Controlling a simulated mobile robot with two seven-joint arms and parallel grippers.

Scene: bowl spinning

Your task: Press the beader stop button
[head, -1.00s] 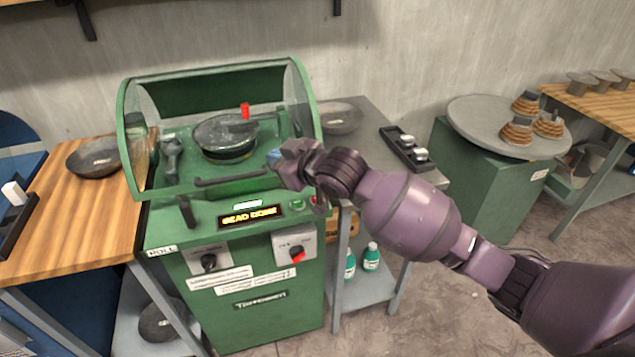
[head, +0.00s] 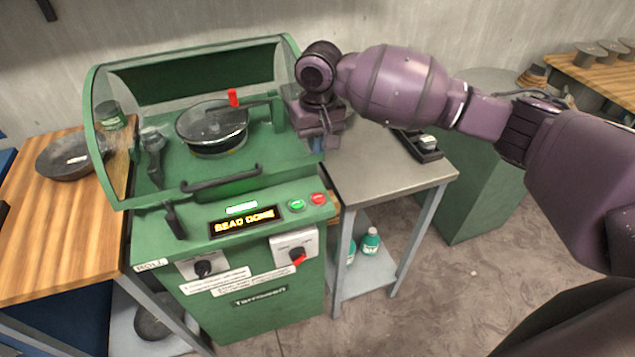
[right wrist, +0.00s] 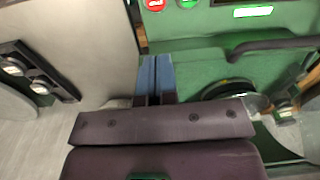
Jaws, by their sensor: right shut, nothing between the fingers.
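The green beader machine (head: 265,298) stands in the middle of the head view. Its red button (head: 318,198) sits on the front panel, right of a green button (head: 296,205). The lit display (head: 244,221) reads BEAD DONE. My right gripper (head: 319,144) points down by the machine's right edge, behind and above the red button and apart from it. In the right wrist view its blue fingers (right wrist: 155,72) are together and empty, with the red button (right wrist: 155,5) and green button (right wrist: 187,3) at the top edge. My left gripper is not in view.
A clear guard with a green frame (head: 92,130) arches over the machine, close to my right gripper. A round pan (head: 212,128) sits inside. A grey side table (head: 385,180) with a black tray (head: 418,146) stands right. A wooden table (head: 60,225) holds a bowl (head: 70,155).

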